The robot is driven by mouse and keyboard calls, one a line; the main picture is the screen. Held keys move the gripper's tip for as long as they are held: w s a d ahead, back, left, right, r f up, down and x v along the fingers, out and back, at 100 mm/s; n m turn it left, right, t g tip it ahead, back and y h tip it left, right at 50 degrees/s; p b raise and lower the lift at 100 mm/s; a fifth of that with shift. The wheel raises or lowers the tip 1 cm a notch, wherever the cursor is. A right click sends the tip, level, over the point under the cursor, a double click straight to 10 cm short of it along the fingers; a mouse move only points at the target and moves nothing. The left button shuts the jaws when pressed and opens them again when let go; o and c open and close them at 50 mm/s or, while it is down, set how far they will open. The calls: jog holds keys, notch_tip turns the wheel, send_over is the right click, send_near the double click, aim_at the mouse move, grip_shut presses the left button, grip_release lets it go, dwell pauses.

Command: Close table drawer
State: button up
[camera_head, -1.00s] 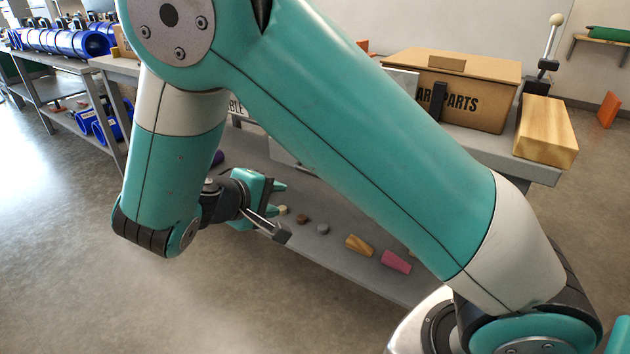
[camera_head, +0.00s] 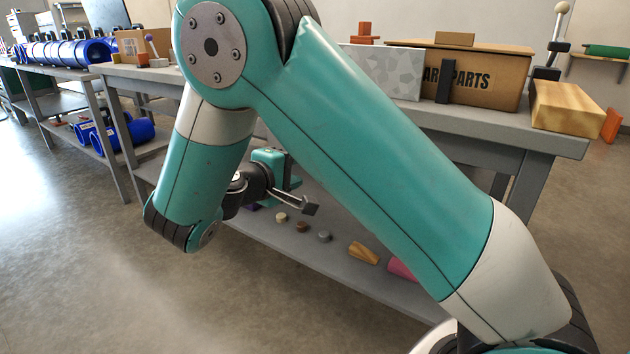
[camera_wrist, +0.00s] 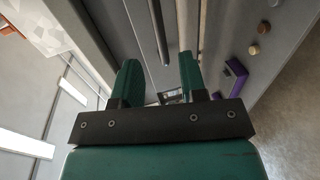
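The grey table (camera_head: 470,125) stands behind my arm in the head view, where the arm hides most of its front. I cannot make out the drawer there. In the wrist view a grey front panel (camera_wrist: 128,25) runs ahead of my gripper, with a dark bar (camera_wrist: 159,32) along it that looks like a drawer handle. How far the drawer stands out cannot be told. My gripper (camera_wrist: 160,75) is open and empty, its two green fingers apart and pointing at the table front. In the head view my gripper (camera_head: 292,176) is low, above the lower shelf.
The lower shelf (camera_head: 330,262) carries small pegs, a wooden block (camera_head: 363,253) and a pink block (camera_head: 402,269). A purple block (camera_wrist: 235,78) shows in the wrist view. On top stand a parts box (camera_head: 475,80) and a wood block (camera_head: 568,106). Floor at left is clear.

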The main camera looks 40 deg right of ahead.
jog(key=shift+b+x, duration=3.6)
jog(key=shift+x, duration=0.4)
jog(key=shift+d+r, duration=0.1)
grip_shut()
